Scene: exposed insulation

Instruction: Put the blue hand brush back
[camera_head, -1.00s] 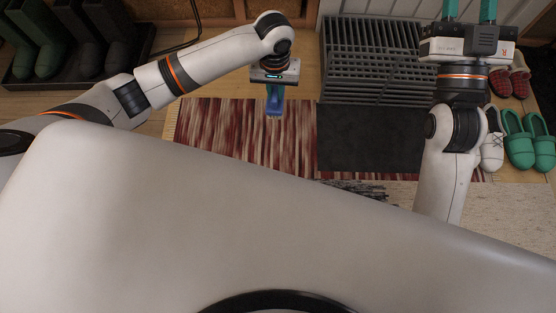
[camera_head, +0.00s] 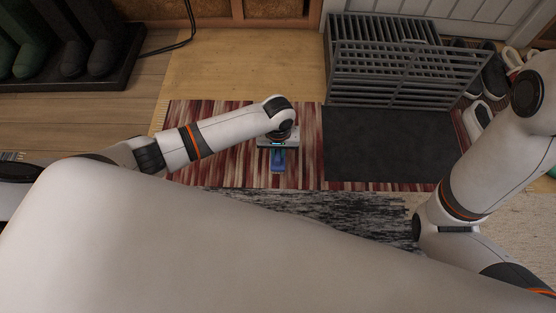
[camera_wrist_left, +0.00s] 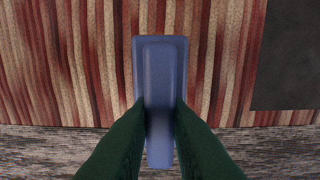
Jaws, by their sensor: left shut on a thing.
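The blue hand brush (camera_head: 278,161) is held by my left gripper (camera_head: 277,150) over the red and cream striped rug in the head view. In the left wrist view the brush (camera_wrist_left: 160,70) lies lengthwise between the two green fingers of the left gripper (camera_wrist_left: 160,125), which are shut on its narrower part. I cannot tell how high it is above the rug. The right arm is at the right of the head view, but its gripper is out of the picture.
The striped rug (camera_head: 235,113) carries a dark mat (camera_head: 385,145). A grey slatted rack (camera_head: 400,62) stands behind the mat, with shoes (camera_head: 480,110) to its right. Boots (camera_head: 90,45) stand on a dark tray at the far left. A black and white rug (camera_head: 310,207) lies in front.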

